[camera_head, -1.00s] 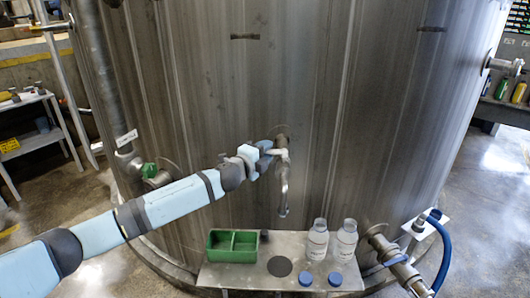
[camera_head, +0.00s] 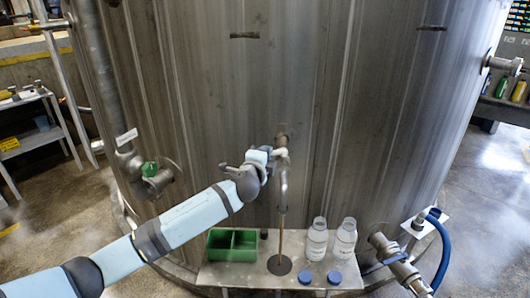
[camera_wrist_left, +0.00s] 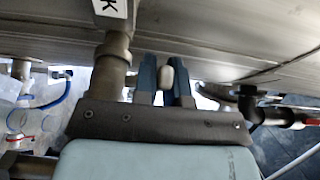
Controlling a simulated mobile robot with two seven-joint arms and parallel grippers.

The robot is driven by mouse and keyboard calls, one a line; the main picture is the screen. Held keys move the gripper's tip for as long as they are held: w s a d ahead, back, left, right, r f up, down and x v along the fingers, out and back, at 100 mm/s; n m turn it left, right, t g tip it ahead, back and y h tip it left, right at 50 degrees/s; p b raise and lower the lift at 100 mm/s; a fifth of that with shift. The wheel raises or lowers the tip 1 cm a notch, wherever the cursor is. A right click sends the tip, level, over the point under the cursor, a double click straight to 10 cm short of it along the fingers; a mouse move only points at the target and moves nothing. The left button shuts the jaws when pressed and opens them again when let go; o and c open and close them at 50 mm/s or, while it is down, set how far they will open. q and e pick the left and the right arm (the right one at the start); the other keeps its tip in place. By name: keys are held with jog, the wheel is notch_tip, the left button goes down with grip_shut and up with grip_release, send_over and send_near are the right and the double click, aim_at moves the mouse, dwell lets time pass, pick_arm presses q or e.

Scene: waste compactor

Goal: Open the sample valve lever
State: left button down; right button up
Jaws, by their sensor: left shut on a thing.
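The sample valve (camera_head: 283,172) with its downward spout is on the front of the steel tank. A thin brown stream (camera_head: 280,240) runs from the spout down to the dark round drain (camera_head: 279,265) in the shelf. My left gripper (camera_head: 264,154) is at the valve's left side and is shut on its lever. In the left wrist view the lever's pale rounded end (camera_wrist_left: 166,73) sits between the two blue fingers. The gripper hides most of the lever in the head view. My right gripper is not in view.
The small shelf (camera_head: 255,278) below holds a green divided tray (camera_head: 232,246), two clear bottles (camera_head: 317,240) and two blue caps (camera_head: 334,278). A pipe fitting with a blue hose (camera_head: 445,250) is at right.

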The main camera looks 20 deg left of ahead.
pick_arm(q)
jog(key=shift+s+d+n+g+y+b, duration=0.15)
jog(key=shift+s+d+n+y+b, duration=0.1)
jog(key=shift+n+y, duration=0.55)
jog(key=shift+s+d+n+g+y+b, duration=0.15)
jog(key=shift+n+y, duration=0.3)
jog(key=shift+y, duration=0.7)
jog(key=shift+s+d+n+g+y+b, duration=0.15)
jog(key=shift+s+d+n+y, duration=0.15)
jog(key=shift+n+y, duration=0.5)
jog(key=shift+y, duration=0.35)
jog(key=c, duration=1.2)
grip_release()
jog(key=b+v, duration=0.1)
jog(key=v, duration=1.2)
jog(key=shift+s+d, duration=0.1)
jog(key=shift+s, duration=0.25)
